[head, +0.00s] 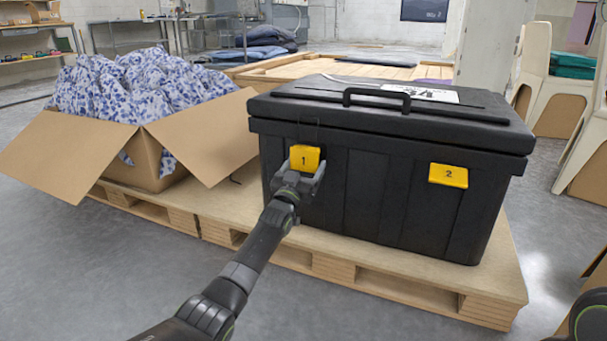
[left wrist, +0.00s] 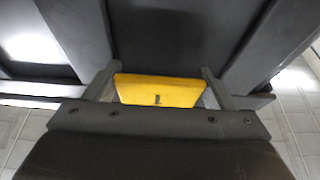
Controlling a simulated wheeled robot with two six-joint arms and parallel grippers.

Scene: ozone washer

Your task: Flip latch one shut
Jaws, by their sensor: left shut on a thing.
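A black lidded box (head: 385,180) stands on a wooden pallet, its lid down. Latch one (head: 304,157), a yellow tab marked 1, is on the left of its front. Latch two (head: 448,175), a yellow tab marked 2, is on the right of the front. My left gripper (head: 302,172) is at latch one, shut on it from below. In the left wrist view, latch one (left wrist: 158,90) sits between the two fingers (left wrist: 158,92). Part of its lower edge is hidden by my gripper. My right gripper is out of view; only a piece of my right arm shows at the lower right.
The wooden pallet (head: 380,283) reaches out in front of the box. An open cardboard box (head: 95,150) with blue-and-white cloth stands to the left, its flap near the black box. Grey floor (head: 90,260) is clear at the front left.

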